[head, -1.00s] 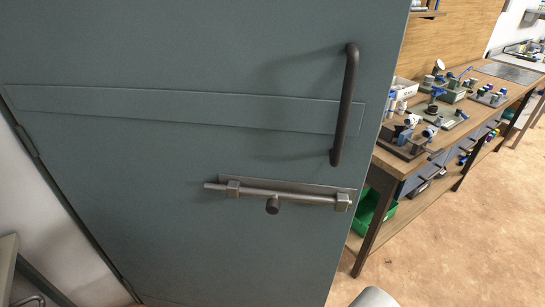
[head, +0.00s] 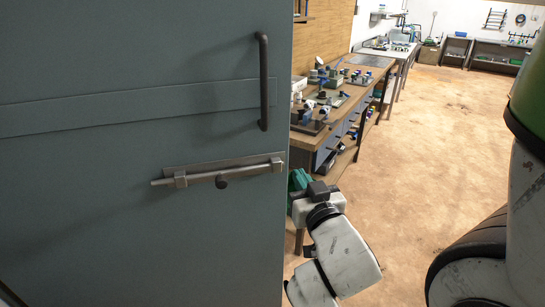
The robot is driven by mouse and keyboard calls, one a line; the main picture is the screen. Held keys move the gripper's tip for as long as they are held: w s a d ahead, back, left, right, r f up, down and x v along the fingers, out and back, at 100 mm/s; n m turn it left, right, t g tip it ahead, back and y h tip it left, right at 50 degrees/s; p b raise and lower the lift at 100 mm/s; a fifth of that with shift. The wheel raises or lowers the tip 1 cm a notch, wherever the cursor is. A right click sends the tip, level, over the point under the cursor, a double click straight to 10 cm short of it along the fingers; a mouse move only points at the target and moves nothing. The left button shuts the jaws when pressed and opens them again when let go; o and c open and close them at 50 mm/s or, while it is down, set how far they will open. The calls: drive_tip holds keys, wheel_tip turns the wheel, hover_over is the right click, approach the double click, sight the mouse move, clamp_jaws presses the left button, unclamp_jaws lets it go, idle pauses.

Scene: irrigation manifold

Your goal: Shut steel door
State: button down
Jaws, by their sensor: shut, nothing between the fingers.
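The steel door (head: 110,190) is a large grey-green panel filling the left half of the head view. It stands open, its free edge near the middle of the picture. A dark vertical pull handle (head: 264,82) is near that edge. Below the handle is a metal slide bolt (head: 218,175) with a dark knob. My gripper (head: 322,188) is shut and empty, to the right of the door's free edge and a little lower than the bolt. Whether it touches the door edge cannot be told. The door frame is not in view.
A long wooden workbench (head: 338,98) with valves and fittings runs along the wall behind the door. A green bin (head: 298,183) is partly hidden behind my gripper. Further benches stand at the back. The brown floor (head: 440,130) to the right is clear.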

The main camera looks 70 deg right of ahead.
sight(279, 142)
drive_tip(key=p+x, duration=0.3)
drive_tip(key=x, duration=1.1)
drive_tip(key=shift+p, duration=0.3)
